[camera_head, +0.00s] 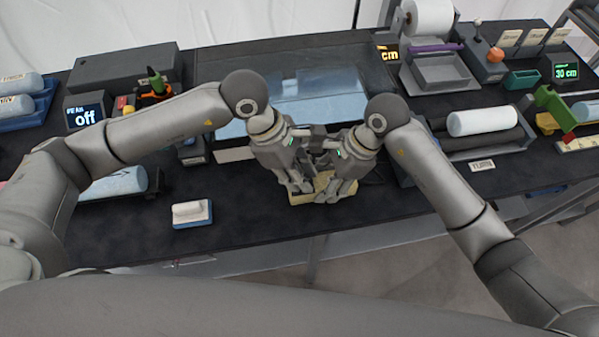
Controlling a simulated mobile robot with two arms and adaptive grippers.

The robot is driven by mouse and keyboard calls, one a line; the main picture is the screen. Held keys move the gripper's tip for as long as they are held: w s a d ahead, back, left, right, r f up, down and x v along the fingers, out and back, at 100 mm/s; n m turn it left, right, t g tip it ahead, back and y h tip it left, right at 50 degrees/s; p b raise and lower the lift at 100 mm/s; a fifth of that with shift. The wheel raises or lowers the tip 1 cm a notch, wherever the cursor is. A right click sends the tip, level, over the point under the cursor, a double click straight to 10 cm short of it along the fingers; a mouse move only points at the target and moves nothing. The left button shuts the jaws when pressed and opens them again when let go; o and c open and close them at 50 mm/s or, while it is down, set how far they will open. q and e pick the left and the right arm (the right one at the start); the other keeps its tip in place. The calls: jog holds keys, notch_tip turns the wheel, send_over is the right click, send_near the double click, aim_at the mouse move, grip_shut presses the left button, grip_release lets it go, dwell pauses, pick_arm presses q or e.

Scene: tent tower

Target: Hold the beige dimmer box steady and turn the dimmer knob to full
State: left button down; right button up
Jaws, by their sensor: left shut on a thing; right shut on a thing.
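The beige dimmer box (299,198) sits near the front edge of the dark table, mostly hidden under my two grippers. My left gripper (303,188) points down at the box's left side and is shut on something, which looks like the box. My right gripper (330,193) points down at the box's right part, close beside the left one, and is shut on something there. The dimmer knob is hidden by the grippers, so its setting does not show.
A blue-and-white block (192,213) lies left of the box on the dark table (240,213). A clear-covered tray (310,90) is behind the grippers. A white roll (482,121) lies at right. A display (85,115) at left reads "off".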

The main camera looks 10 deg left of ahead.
pick_arm(q)
jog(key=shift+w+m+g, duration=0.1)
jog(key=shift+m+g, duration=0.3)
jog(key=shift+m, duration=0.6)
jog(key=c, duration=1.3)
grip_release()
jog(key=shift+o, duration=0.2)
jog(key=v, duration=1.2)
jog(key=shift+d, duration=0.2)
